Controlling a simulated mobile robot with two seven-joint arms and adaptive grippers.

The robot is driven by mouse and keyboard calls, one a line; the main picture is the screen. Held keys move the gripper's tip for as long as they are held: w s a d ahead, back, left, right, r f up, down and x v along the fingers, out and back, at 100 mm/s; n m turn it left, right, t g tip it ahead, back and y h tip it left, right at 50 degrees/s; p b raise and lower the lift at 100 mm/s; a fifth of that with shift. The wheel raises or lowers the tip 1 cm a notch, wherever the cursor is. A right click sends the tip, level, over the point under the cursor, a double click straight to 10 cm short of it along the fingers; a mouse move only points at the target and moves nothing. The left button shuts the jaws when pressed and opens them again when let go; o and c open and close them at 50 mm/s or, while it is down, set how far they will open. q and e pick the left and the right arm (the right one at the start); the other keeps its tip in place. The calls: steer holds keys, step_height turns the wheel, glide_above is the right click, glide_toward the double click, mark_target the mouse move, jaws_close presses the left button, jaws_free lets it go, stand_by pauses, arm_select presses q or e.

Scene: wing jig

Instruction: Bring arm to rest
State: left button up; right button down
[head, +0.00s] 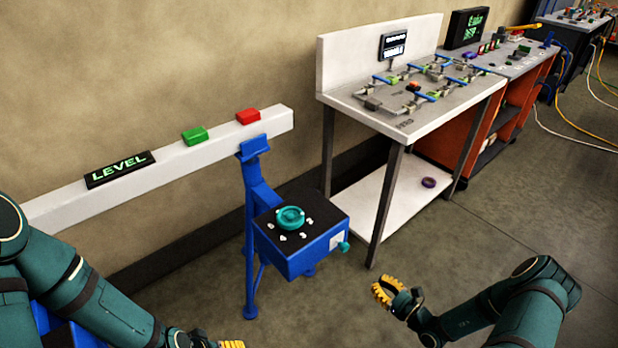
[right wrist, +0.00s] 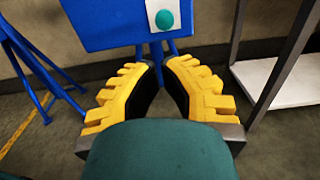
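My right gripper (head: 392,290) is at the lower middle of the head view, over bare floor and to the right of the blue stand. In the right wrist view (right wrist: 159,66) its two yellow fingers stand apart with nothing between them. My left gripper (head: 232,344) shows only as a bit of yellow finger at the bottom edge of the head view. The rest of it is cut off, so its opening is hidden. My left arm comes in at the lower left, and my right arm bends in from the lower right.
A blue stand (head: 300,258) with a teal knob (head: 291,217) is ahead, between my arms. A white wall beam (head: 225,146) carries a LEVEL sign (head: 120,169), a green button (head: 195,135) and a red button (head: 248,116). A workbench (head: 440,115) stands right of it. The floor at front right is clear.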

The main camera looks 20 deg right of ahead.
steer(key=s+a+r+n+g+y, duration=0.1)
steer(key=s+a+n+g+y, duration=0.2)
steer(key=a+n+g+y, duration=0.75)
steer(key=s+a+r+n+g+h, duration=0.2)
steer(key=s+a+n+g+h, duration=0.6)
steer(key=s+a+n+h, duration=0.4)
steer(key=w+a+r+n+t+h, duration=0.1)
steer(key=w+a+r+n+t, duration=0.2)
steer(key=n, duration=0.4)
step_height(320, 180, up, 2)
steer(key=shift+w+h, duration=0.35)
steer(key=shift+w, duration=0.15)
steer(key=shift+t, duration=0.25)
